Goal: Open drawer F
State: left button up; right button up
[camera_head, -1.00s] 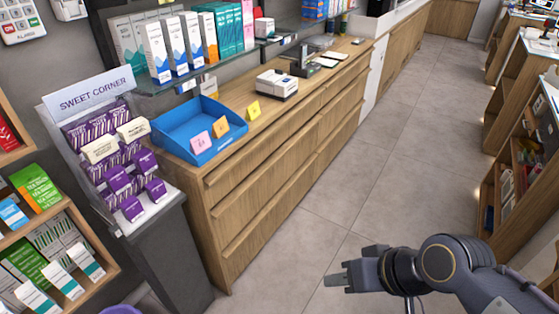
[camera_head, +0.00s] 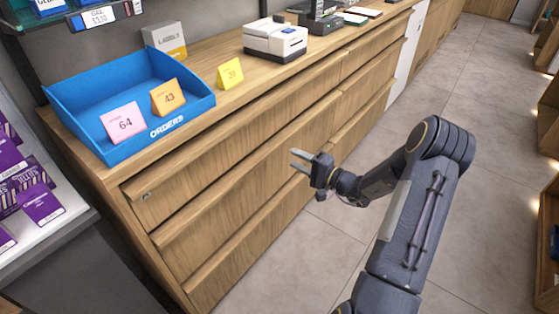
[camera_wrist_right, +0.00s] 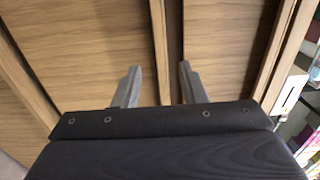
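The wooden counter has stacked drawers in a left column and a right column. The left column shows a top drawer (camera_head: 225,165), a middle drawer (camera_head: 235,205) and a lower drawer (camera_head: 240,250). I see no letter marking drawer F, so I cannot tell which one it is. All visible drawers look closed. My right gripper (camera_head: 301,161) is in front of the drawer fronts, its two fingers apart and empty. In the right wrist view, the open fingers (camera_wrist_right: 160,85) point at wooden fronts, with a dark gap (camera_wrist_right: 174,50) between them. Contact is unclear. My left gripper is out of view.
A blue tray (camera_head: 95,88) with number cards stands on the counter's left end. A white printer (camera_head: 275,40) and a yellow card (camera_head: 230,73) are farther along. A sweets display (camera_head: 60,240) is at left. The floor (camera_head: 470,120) right of the drawers is clear.

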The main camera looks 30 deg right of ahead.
aim_at(276, 150)
jog(key=x, duration=0.7)
jog(key=shift+w+a+b, duration=0.1)
jog(key=shift+w+b, duration=0.1)
jog(key=shift+b, duration=0.1)
grip_shut()
